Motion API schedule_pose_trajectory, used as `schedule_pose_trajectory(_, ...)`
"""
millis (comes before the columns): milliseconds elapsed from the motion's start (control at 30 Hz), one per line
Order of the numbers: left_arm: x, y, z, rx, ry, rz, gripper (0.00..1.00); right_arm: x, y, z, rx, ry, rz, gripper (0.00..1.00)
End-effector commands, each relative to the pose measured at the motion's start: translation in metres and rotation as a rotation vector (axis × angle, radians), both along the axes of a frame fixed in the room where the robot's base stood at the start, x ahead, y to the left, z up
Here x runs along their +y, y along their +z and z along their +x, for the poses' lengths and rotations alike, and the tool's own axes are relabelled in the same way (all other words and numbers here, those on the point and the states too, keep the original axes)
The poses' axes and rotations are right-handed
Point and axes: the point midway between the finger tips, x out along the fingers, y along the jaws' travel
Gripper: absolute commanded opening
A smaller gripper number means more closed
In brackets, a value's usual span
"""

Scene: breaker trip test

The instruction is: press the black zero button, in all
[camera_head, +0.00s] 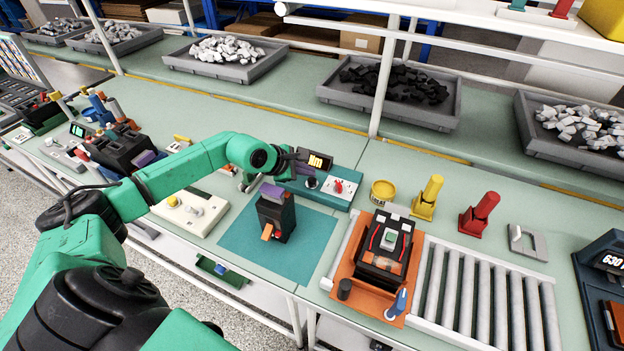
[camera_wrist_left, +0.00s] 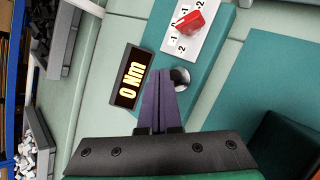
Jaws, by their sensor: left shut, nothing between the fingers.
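The black zero button (camera_head: 312,182) is a round dark knob on a teal tester (camera_head: 327,193). In the left wrist view the button (camera_wrist_left: 181,77) shows as a dark dome, partly hidden behind my fingers. My left gripper (camera_wrist_left: 160,73) is shut and empty, its purple fingertips over the tester beside the button; contact cannot be told. In the head view its fingers are hard to make out at the arm's end. The tester's display (camera_wrist_left: 130,80) reads 0 Nm. A red knob (camera_wrist_left: 188,22) sits on its white scale. My right gripper is not in view.
A black breaker with an orange lever (camera_head: 277,215) stands on a teal mat (camera_head: 237,240), close to the tester. An orange fixture (camera_head: 345,265), yellow cup (camera_head: 383,192), yellow (camera_head: 428,197) and red (camera_head: 480,213) stands and rollers (camera_head: 480,300) lie right. Part trays line the back.

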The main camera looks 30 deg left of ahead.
Motion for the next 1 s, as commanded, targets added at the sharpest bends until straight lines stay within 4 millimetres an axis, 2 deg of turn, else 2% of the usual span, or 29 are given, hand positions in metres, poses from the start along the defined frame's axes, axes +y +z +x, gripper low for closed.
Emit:
schedule_pose_trajectory(500,0.0,0.05,0.001,-0.003,0.0,0.001,0.0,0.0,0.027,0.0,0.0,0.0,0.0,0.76)
schedule_pose_trajectory(1000,0.0,0.051,0.0,-0.002,0.001,0.0,0.0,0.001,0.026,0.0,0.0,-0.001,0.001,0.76)
